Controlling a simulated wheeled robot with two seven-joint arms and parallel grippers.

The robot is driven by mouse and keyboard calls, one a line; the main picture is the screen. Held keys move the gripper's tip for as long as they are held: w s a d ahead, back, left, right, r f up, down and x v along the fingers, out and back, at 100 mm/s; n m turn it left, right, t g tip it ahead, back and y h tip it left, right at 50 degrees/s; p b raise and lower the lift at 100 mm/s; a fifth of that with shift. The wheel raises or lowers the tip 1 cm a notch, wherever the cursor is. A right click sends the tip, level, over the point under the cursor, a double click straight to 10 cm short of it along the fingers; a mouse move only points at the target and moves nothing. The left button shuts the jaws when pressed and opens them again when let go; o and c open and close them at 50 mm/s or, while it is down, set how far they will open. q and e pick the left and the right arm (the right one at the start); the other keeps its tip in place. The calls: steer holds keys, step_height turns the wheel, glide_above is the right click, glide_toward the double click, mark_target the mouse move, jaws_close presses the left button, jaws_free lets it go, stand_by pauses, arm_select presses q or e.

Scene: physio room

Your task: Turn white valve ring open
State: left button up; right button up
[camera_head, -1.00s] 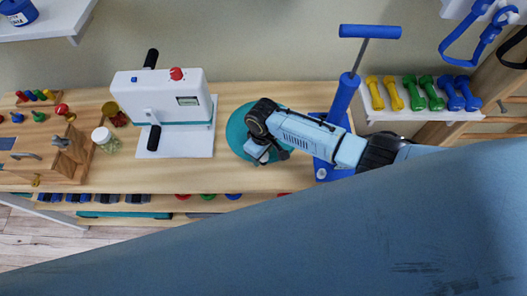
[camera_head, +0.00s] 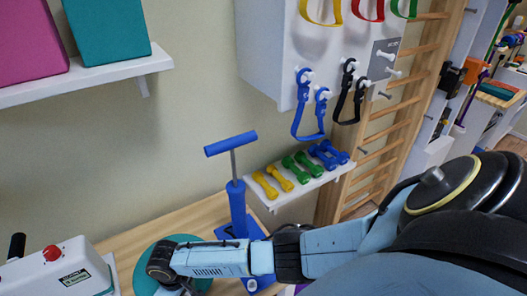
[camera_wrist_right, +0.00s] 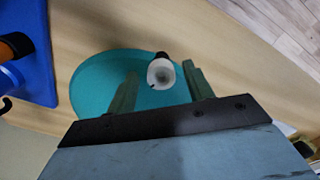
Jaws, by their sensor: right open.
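The white valve ring (camera_wrist_right: 160,73) shows in the right wrist view as a small pale round piece with a dark end. It is at the teal disc (camera_wrist_right: 90,85), which lies on the wooden bench top. My right gripper (camera_wrist_right: 160,70) is open, with one finger on each side of the ring in the picture; I cannot tell whether either finger touches it. In the head view the right gripper (camera_head: 176,289) is over the teal disc (camera_head: 143,272), partly cut off by the lower edge, and the ring is hidden there. My left gripper is not in view.
A blue hand pump (camera_head: 237,205) stands close beside the disc. A white box with a red knob (camera_head: 52,253) is at the left. Dumbbells (camera_head: 295,171) lie on a small shelf (camera_head: 300,190). Coloured loops hang from a wall cabinet (camera_head: 268,60).

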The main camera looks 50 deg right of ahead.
steer(key=m+b, duration=0.1)
steer(key=m, duration=0.2)
steer(key=shift+f+b, duration=0.1)
steer(key=shift+b, duration=0.2)
steer(key=m+b, duration=0.2)
steer(key=m, duration=0.1)
step_height(320, 180, up, 13)
steer(key=p, duration=0.2)
steer(key=s+d+f+n+t+y+b, duration=0.2)
steer(key=s+d+f+n+b, duration=0.15)
steer(key=s+f, duration=1)
steer(key=s+d+f+b, duration=0.2)
steer(key=s+f, duration=0.2)
steer(key=f, duration=0.6)
steer(key=s+d+f+h+b, duration=0.1)
steer(key=s+d+f+b, duration=0.1)
steer(key=f, duration=0.9)
steer(key=shift+s+d+f+h+b, duration=0.2)
steer(key=shift+s+d+h+b, duration=0.15)
steer(key=shift+s+d, duration=0.5)
steer(key=shift+s+a, duration=0.2)
